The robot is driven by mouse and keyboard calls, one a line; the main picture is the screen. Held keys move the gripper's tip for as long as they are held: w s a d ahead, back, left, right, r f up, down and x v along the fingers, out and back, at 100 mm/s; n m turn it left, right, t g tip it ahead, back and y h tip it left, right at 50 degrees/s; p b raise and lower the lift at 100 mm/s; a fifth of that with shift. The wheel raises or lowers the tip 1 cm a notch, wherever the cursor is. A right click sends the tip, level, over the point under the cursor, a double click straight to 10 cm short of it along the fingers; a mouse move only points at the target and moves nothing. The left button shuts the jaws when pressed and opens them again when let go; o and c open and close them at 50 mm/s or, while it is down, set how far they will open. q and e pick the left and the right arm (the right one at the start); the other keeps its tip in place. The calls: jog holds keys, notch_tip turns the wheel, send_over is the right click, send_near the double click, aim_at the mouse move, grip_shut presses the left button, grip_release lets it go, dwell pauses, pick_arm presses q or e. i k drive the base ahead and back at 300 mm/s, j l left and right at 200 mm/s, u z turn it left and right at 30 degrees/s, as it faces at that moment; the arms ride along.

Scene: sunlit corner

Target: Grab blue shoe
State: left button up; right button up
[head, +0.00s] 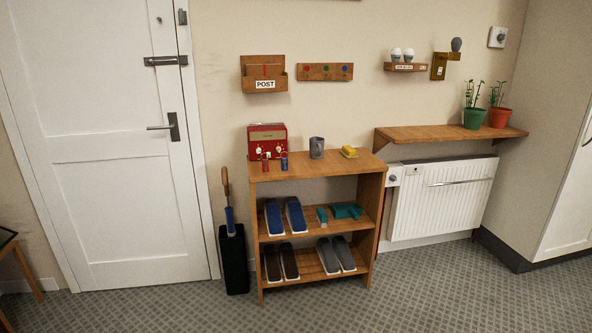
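A pair of blue shoes stands side by side on the middle shelf of a wooden rack (318,175) in the head view. The left blue shoe (274,218) and the right blue shoe (296,215) both have light edges and lie lengthwise, front to back. They sit at the left end of that shelf, with open space above them under the rack's top. Neither of my grippers shows in this view.
Teal items (346,211) share the shelf. Dark brown shoes (289,261) and grey shoes (344,254) stand below. A red box (267,140), a mug (317,148) and a yellow item (349,152) are on top. A black stand (234,264) is left; the floor in front is clear.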

aim_at(274, 220)
jog(key=i+j+z, duration=0.1)
jog(key=i+z, duration=0.25)
jog(key=i, duration=2)
jog(key=i+u, duration=0.15)
jog(key=i, duration=0.35)
jog(key=i+l+u, duration=0.15)
jog(key=i, duration=0.3)
